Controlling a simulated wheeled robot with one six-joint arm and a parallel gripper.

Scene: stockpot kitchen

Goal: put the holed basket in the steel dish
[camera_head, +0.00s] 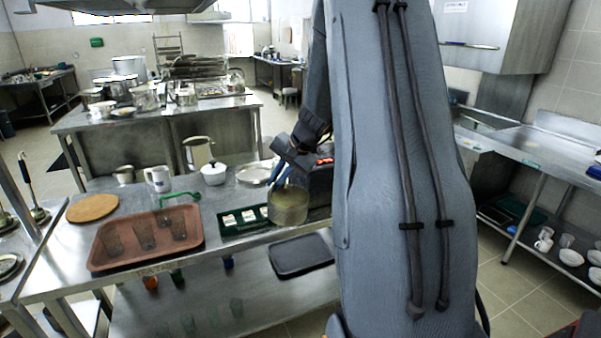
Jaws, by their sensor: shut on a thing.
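The holed basket (288,213) is a round grey-olive container at the front edge of the steel table, right of the dark green tray. My gripper (279,181) is shut on its rim from above, with blue fingers reaching down to it. The basket looks upright; I cannot tell whether it hangs clear of the table, and its holes are too small to make out. The steel dish (250,174) appears to be the shallow shiny dish on the table, behind and left of the basket. My gripper and wrist hide part of its right side.
A dark green tray (230,231) with small white items lies left of the basket. A white lidded pot (213,174) stands left of the dish. A brown tray (112,265) holds glasses. A dark box (319,186) stands right of my gripper. My arm hides the table's right end.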

